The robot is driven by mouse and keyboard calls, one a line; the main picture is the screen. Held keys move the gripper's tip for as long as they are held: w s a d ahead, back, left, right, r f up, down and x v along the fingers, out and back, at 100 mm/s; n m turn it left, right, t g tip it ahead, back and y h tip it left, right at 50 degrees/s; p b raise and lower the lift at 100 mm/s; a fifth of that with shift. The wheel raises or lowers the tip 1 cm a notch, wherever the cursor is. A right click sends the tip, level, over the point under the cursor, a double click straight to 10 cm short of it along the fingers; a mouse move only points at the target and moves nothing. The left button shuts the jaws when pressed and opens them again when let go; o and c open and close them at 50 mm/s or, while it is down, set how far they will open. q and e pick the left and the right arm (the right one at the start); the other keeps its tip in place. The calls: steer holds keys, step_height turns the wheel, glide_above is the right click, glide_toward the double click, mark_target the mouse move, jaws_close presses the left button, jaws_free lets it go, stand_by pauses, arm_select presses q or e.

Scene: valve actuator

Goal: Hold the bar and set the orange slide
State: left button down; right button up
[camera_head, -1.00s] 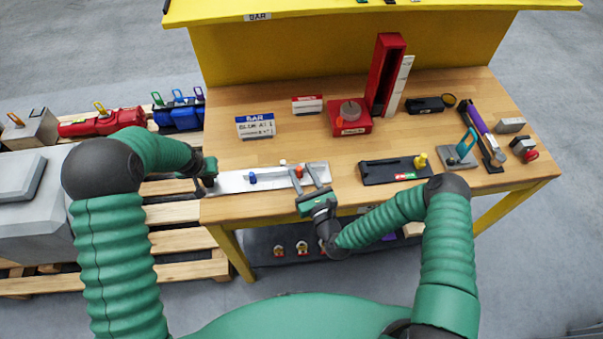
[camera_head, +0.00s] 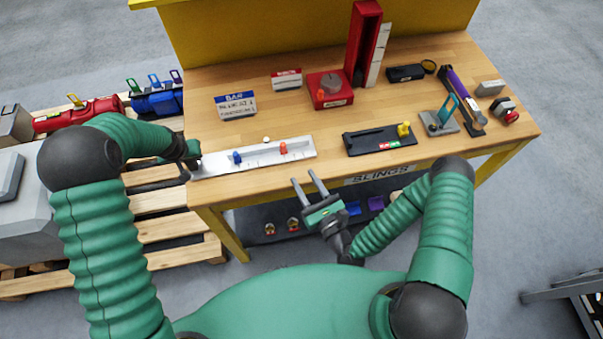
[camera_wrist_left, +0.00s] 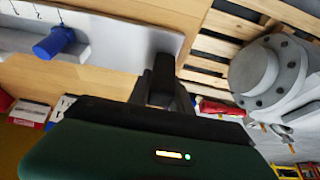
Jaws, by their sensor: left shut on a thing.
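The light grey bar (camera_head: 260,157) lies along the front left of the wooden table. It carries a blue slide (camera_head: 237,158) left of its middle and an orange slide (camera_head: 283,148) to the right. My left gripper (camera_head: 192,161) is shut on the bar's left end. In the left wrist view its dark finger (camera_wrist_left: 163,80) lies over the bar's end (camera_wrist_left: 115,35), with the blue slide (camera_wrist_left: 54,42) beyond. My right gripper (camera_head: 310,184) is open and empty, in front of the table edge, apart from the orange slide.
A black tray with a yellow knob (camera_head: 380,139) lies right of the bar. A card reading BAR (camera_head: 236,106), a red block (camera_head: 329,89) and a tall red holder (camera_head: 364,45) stand behind. Wooden pallets (camera_head: 165,208) stand left of the table.

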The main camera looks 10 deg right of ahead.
arm_select(q)
steer(key=c, duration=1.1)
jaws_free()
steer(key=shift+w+f, duration=0.1)
